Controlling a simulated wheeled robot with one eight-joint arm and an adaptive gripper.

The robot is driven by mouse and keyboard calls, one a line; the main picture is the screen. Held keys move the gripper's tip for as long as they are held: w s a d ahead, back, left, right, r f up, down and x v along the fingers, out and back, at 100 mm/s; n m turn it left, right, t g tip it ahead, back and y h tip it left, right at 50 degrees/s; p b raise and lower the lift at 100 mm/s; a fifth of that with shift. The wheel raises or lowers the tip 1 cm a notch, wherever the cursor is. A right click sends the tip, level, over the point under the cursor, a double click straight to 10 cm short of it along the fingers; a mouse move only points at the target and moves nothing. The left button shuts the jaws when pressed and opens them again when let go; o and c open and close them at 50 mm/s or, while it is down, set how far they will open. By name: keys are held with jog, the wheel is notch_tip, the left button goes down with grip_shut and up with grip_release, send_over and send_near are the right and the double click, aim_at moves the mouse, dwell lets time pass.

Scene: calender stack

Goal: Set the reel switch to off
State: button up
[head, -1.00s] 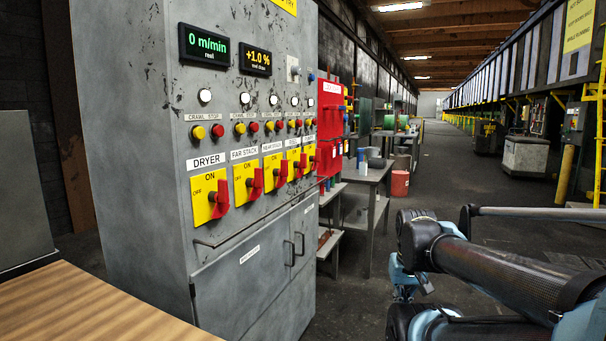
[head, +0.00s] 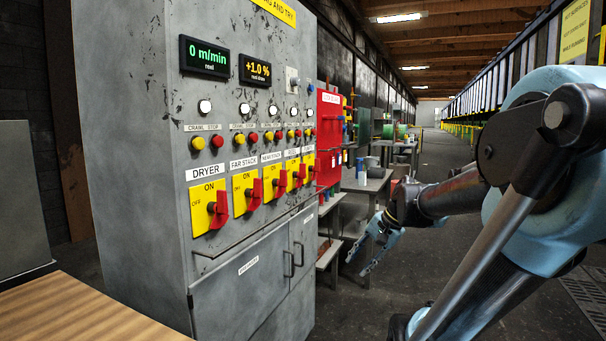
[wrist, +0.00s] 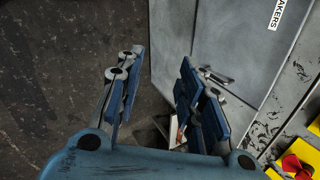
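A row of yellow switch plates with red handles runs along the grey cabinet (head: 130,150). The fourth plate from the left, under a small label that seems to read REEL, has the reel switch (head: 299,174). Its handle looks upright towards ON, but it is small and partly overlapped by its neighbours. My gripper (head: 360,264) is in front of the cabinet, to the right of and below the switches, touching none. In the wrist view my gripper (wrist: 160,58) is open and empty. A red handle on a yellow plate (wrist: 298,166) shows at that view's lower right corner; which switch it is I cannot tell.
A wooden desktop (head: 75,310) is at the lower left. Benches (head: 365,182) stand beyond the cabinet.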

jog(key=w+a+r+m+y, duration=0.3)
jog(key=w+a+r+m, duration=0.15)
jog(key=w, duration=0.35)
jog(key=m+t+y, duration=0.3)
jog(key=m+y, duration=0.6)
jog(key=m, duration=0.2)
send_near(303, 169)
jog(key=x, duration=1)
jog(key=shift+w+a+f, duration=0.1)
jog(key=shift+w+f, duration=0.05)
jog(key=shift+w, duration=0.35)
jog(key=shift+c, duration=0.6)
grip_shut()
